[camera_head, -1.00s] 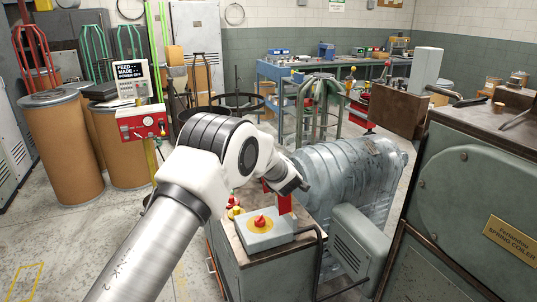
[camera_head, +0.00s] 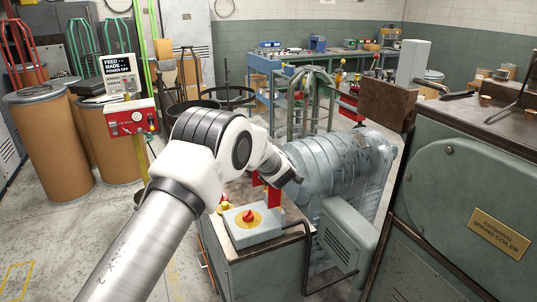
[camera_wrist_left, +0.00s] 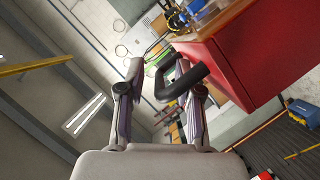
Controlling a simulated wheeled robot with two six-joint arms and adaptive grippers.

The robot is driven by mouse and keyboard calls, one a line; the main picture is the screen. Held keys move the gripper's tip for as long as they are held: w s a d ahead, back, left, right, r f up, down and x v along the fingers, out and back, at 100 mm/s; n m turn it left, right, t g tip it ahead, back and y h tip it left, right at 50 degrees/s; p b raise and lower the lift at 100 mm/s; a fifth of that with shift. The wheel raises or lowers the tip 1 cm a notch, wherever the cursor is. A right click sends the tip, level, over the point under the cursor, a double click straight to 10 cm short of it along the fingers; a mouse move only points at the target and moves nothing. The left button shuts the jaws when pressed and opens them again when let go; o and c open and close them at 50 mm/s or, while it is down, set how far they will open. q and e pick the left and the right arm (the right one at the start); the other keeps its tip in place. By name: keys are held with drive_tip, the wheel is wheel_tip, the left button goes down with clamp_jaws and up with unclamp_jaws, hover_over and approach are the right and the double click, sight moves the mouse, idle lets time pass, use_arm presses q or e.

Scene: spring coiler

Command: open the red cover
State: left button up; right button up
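The red cover (camera_head: 274,198) shows in part on the small metal cabinet, below my left wrist. In the left wrist view a large red panel (camera_wrist_left: 270,55), apparently the cover, fills the upper right. A black looped handle (camera_wrist_left: 186,86) extends from it toward my left gripper (camera_wrist_left: 157,75). The two fingers are spread apart, with the loop at the right-hand finger and reaching into the gap. I cannot tell whether they touch. My right gripper is in neither current view.
A grey box with a red knob on a yellow disc (camera_head: 249,217) sits on the cabinet. A wrapped ribbed cylinder (camera_head: 345,170) lies behind it. The green spring coiler (camera_head: 455,190) stands at the right. Brown drums (camera_head: 50,150) stand at the left, with open floor in front.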

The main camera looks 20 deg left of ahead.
use_arm(q)
drive_tip(key=v, duration=1.2)
drive_tip(key=s+a+f+m+g+h, duration=0.1)
drive_tip(key=s+f+g, duration=0.1)
drive_tip(key=s+f, duration=0.5)
drive_tip(key=s+a+f+m+g, duration=0.1)
drive_tip(key=s+f+m+g, duration=0.15)
drive_tip(key=f, duration=0.95)
drive_tip(key=s+a+f+m+g+h, duration=0.1)
drive_tip(key=s+f, duration=0.4)
drive_tip(key=f, duration=0.4)
drive_tip(key=s+d+f+m+g+h, duration=0.1)
drive_tip(key=s+f+m, duration=0.1)
drive_tip(key=s+f, duration=0.3)
drive_tip(key=s+f+m+g+h, duration=0.1)
drive_tip(key=s+f+g, duration=0.15)
drive_tip(key=s, duration=0.55)
drive_tip(key=s+d+m+g+h, duration=0.1)
drive_tip(key=s+d+m+h, duration=0.1)
drive_tip(key=s, duration=0.7)
drive_tip(key=s+d+f+m+g+h, duration=0.1)
drive_tip(key=s+d+m, duration=0.3)
drive_tip(key=s, duration=0.6)
drive_tip(key=shift+d+f+m+g+h, duration=0.45)
drive_tip(key=shift+m+g, duration=0.35)
drive_tip(key=shift+m, duration=0.45)
